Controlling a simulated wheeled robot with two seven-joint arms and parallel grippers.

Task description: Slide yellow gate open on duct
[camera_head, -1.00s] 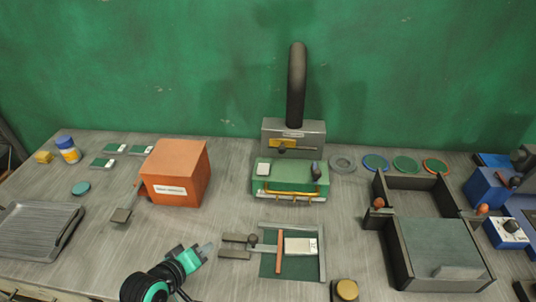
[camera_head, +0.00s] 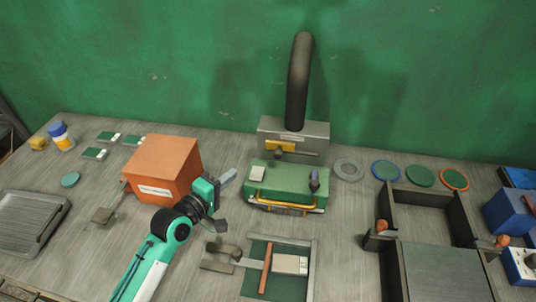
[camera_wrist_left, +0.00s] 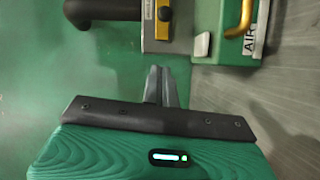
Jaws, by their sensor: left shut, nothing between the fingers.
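The duct is a black pipe (camera_head: 299,82) rising from a grey box (camera_head: 293,131) at the back of the bench. The yellow gate (camera_head: 280,147) sits on the front face of that box, with a dark knob on it. In the left wrist view the yellow gate (camera_wrist_left: 164,24) and its dark knob show near the top. My left gripper (camera_head: 229,178) is shut and empty, left of the green machine and short of the gate. Its closed fingers (camera_wrist_left: 160,87) point toward the duct box, apart from it. My right gripper is not in view.
A green machine (camera_head: 286,184) with a yellow handle stands in front of the duct box. An orange box (camera_head: 163,165) is close left of my left gripper. A small slide fixture (camera_head: 311,262) lies in front. Coloured rings (camera_head: 386,169) lie to the right.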

